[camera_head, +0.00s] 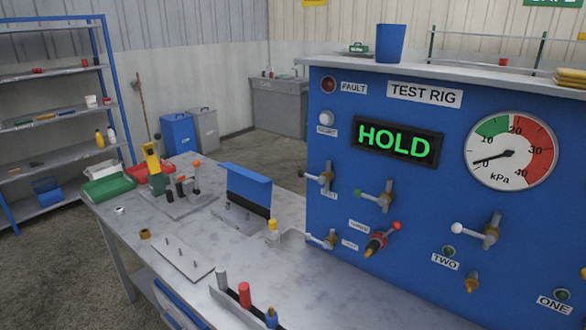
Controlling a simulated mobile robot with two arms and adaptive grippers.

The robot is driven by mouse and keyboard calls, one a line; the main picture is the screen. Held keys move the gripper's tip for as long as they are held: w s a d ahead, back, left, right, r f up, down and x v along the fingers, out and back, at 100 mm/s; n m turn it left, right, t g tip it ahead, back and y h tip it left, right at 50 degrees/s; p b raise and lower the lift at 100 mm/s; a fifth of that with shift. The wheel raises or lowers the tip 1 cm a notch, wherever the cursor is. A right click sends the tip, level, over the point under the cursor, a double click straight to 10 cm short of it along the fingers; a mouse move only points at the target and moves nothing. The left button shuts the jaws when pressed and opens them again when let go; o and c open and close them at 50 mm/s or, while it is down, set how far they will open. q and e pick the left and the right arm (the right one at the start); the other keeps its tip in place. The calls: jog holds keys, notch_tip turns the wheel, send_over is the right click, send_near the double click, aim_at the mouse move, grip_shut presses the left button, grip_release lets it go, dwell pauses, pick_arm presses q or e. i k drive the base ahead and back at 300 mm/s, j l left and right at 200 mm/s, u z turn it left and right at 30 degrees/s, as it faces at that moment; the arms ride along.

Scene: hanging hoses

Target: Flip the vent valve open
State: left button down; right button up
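The blue test rig panel (440,190) stands at the right and carries several lever valves. An upper left valve (325,177) has a lever with a pale ball end pointing left. A valve with a green-ended lever (378,197) is right of it. A lower left valve (326,240) has a pale ball end, and a red-ended valve (377,241) is beside it. A larger valve (489,233) above the TWO label has a white ball end pointing left. The small labels are too blurred to tell which valve is the vent. Neither gripper is in view.
The display (397,140) reads HOLD; the gauge (511,150) needle is near zero. The grey bench (330,290) holds a blue bracket (247,186), a red cylinder (244,294) and trays (107,187). Shelves (55,122) stand left. The bench before the panel is mostly clear.

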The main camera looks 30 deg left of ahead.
aim_at(321, 179)
jog(key=j, duration=0.55)
jog(key=i+j+u, duration=0.15)
jog(key=j, duration=0.95)
jog(key=i+j+u, duration=0.05)
